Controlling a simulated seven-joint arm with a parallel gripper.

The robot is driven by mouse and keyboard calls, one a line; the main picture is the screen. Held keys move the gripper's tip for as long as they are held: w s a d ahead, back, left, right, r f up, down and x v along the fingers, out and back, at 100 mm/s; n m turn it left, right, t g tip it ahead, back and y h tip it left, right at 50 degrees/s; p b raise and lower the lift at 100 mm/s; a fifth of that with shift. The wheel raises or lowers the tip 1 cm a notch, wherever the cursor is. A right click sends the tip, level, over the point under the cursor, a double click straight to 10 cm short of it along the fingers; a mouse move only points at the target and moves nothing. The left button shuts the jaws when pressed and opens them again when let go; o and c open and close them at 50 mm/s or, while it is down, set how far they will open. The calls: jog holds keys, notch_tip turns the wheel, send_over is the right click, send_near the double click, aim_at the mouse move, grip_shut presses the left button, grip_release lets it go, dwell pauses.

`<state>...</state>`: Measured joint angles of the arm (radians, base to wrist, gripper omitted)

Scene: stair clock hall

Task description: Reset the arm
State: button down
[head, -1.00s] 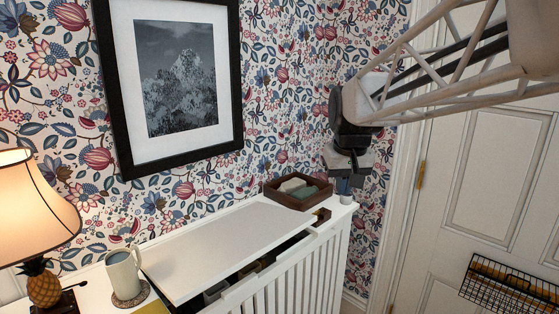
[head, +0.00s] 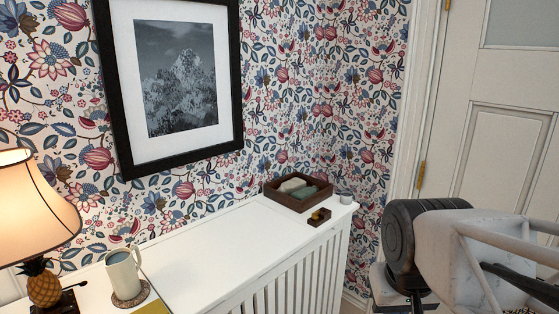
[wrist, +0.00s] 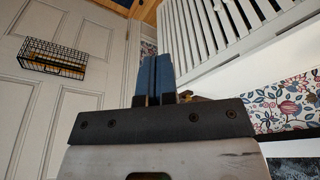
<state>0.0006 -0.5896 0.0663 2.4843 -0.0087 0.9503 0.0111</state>
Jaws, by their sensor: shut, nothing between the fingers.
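My gripper (wrist: 154,62) shows in the wrist view as two blue fingers close together, shut with nothing between them. It is clear of the furniture, with the white slatted cabinet (wrist: 240,35) beyond it. In the head view my arm is folded low at the right edge, in front of the door, and the fingertips cannot be made out. The slatted cabinet also shows in the head view (head: 215,265), its top lying flat and closed.
On the cabinet stand a brown tray (head: 271,190) with cloth-like items, a small brown object (head: 319,216), a small cup (head: 345,198), a mug (head: 122,270) and a lamp (head: 28,205). A wire basket (wrist: 50,57) hangs on the door (head: 490,150). The cabinet's middle is clear.

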jog(key=shift+s+d+f, duration=0.1)
jog(key=shift+s+f, duration=0.35)
jog(key=shift+s, duration=0.25)
jog(key=shift+s+d+f, duration=0.1)
jog(key=shift+s+f, duration=0.35)
jog(key=shift+s, duration=0.2)
